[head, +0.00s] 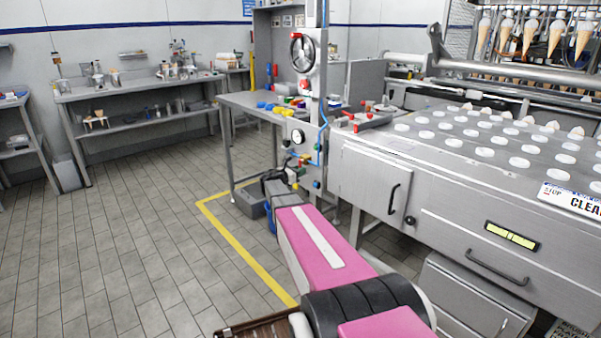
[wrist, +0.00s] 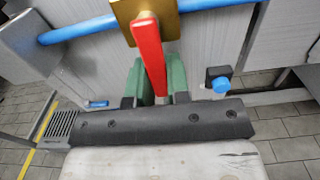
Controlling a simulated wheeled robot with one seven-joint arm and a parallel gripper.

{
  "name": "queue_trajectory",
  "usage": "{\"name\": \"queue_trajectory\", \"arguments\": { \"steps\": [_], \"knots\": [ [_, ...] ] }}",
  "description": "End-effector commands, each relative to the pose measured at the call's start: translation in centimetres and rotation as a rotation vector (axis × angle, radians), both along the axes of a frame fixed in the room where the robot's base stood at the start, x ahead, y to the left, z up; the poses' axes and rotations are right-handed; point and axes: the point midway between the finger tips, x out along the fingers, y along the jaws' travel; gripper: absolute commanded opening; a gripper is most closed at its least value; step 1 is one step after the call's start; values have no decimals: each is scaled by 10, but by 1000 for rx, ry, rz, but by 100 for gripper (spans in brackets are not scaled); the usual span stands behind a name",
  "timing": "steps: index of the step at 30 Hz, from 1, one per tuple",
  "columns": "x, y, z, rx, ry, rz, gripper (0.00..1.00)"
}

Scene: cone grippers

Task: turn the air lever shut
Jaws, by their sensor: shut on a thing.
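The air lever (wrist: 150,52) is a long red handle in the wrist view. It extends from a brass-coloured valve body (wrist: 183,6) at the top towards my gripper. My gripper (wrist: 155,82) has green fingers, one on each side of the red handle, shut on its lower part. A blue air pipe (wrist: 85,31) runs left and right from the valve, and the handle lies across it in the picture. In the head view my arm reaches to the lower part of a grey post, and its own links hide most of the gripper and lever there.
A round pressure gauge (head: 298,136) sits on the post above my wrist. A blue knob (wrist: 221,84) is right of the fingers. The steel machine with white discs (head: 480,200) stands close on the right. A workbench (head: 245,104) is behind. Open tiled floor (head: 130,230) lies left.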

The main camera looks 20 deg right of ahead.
Motion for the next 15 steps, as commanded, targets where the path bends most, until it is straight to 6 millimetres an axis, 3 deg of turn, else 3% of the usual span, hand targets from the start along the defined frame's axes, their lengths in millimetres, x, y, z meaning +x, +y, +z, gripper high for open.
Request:
{"name": "queue_trajectory", "arguments": {
  "steps": [5,6,8,15],
  "knots": [
    [0,0,0,2,-3,1,0],
    [0,0,0,2,-3,1,23],
    [0,0,0,2,-2,1,43],
    [0,0,0,1,-2,1,43]
  ]
}}
